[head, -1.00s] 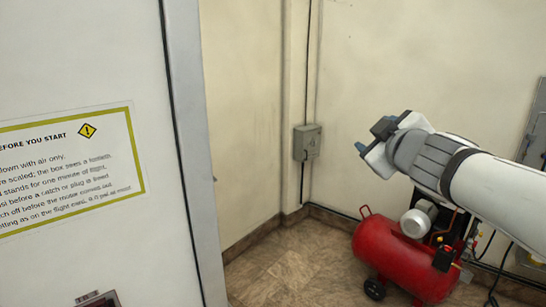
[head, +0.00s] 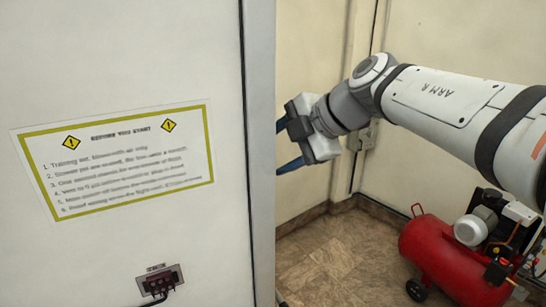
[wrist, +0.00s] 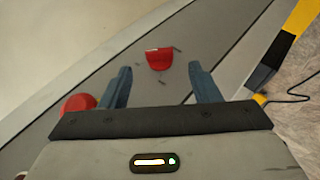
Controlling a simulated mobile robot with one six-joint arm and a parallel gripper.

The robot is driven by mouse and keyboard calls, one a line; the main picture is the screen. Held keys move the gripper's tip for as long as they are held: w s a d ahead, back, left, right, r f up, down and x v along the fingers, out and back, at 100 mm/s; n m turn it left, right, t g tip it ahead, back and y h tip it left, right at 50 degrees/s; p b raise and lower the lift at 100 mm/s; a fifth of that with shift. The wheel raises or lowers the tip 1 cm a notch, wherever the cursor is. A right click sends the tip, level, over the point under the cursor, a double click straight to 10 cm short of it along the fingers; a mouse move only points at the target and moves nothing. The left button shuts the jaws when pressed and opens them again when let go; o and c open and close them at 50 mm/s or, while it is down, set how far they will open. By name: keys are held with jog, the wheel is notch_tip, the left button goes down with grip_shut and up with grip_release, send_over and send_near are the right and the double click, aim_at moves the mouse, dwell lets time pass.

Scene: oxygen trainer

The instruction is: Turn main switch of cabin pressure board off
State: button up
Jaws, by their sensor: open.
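No cabin pressure board or main switch can be made out for certain in either view. A rounded red thing (wrist: 78,104) shows at the lower left, partly hidden by the left finger.
The white panel (head: 110,80) bears a yellow-framed notice (head: 118,160) and a small dark socket (head: 161,281) with a cable. A red compressor (head: 437,255) stands on the tiled floor at right. A yellow and black striped edge (wrist: 285,45) shows in the wrist view.

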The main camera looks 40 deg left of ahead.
jog(key=x, duration=0.5)
jog(key=shift+a+p, duration=0.1)
jog(key=shift+p, duration=0.2)
